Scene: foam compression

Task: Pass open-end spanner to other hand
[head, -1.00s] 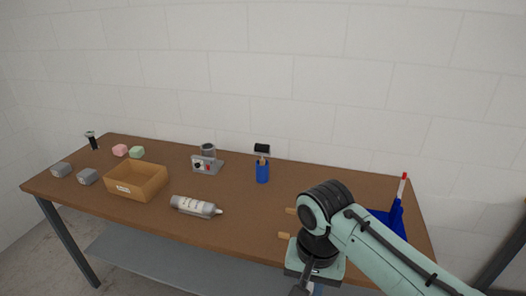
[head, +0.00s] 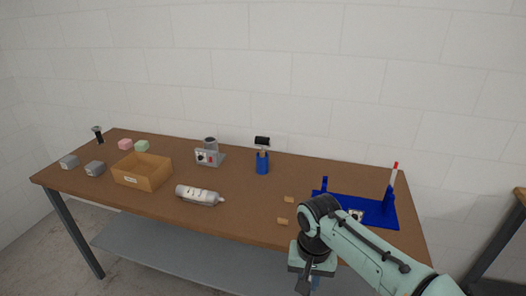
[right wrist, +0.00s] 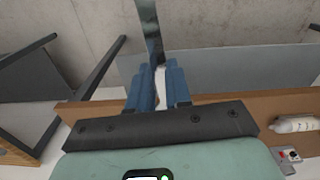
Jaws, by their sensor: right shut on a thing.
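My right gripper (right wrist: 158,75) shows its two blue fingers in the right wrist view, shut on the open-end spanner (right wrist: 150,28). The spanner is a flat grey metal bar that runs from between the fingers up to the top edge of that view; its far end is cut off. In the head view my right gripper (head: 304,284) hangs low in front of the table's front edge, mostly hidden by its wrist, and I cannot clearly make out the spanner. My left gripper is not in view.
A blue fixture (head: 385,213) with a red-and-white upright stands at right, partly behind my arm. Small blocks lie at left.

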